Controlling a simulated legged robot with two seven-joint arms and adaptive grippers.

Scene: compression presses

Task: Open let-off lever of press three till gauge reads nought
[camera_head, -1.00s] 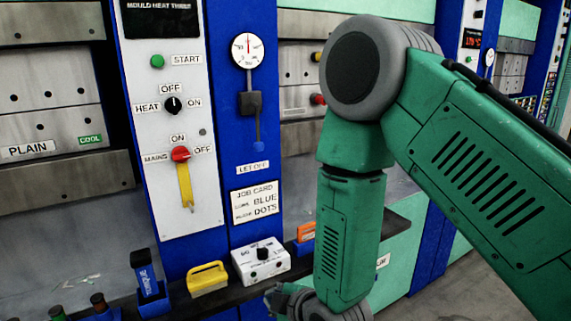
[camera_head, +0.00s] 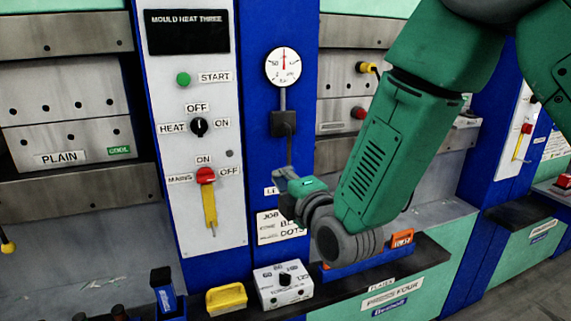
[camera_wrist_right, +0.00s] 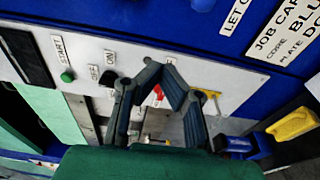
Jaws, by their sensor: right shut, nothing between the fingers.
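The round white gauge (camera_head: 283,67) of press three sits on the blue column. Its red needle points straight up. Below it a dark valve block (camera_head: 283,124) carries the let-off lever (camera_head: 289,150), whose thin rod hangs down. The rod's lower end is hidden behind my right gripper. My right gripper (camera_head: 281,177) is in front of the column at the foot of the lever, partly over the let-off label. I cannot tell whether it touches the lever. In the wrist view the right gripper's dark fingers (camera_wrist_right: 160,66) are shut and empty. My left gripper is not in view.
Left of the lever is the white heat panel (camera_head: 195,120) with the red mains switch (camera_head: 205,175). The job card (camera_head: 268,228) is partly covered.

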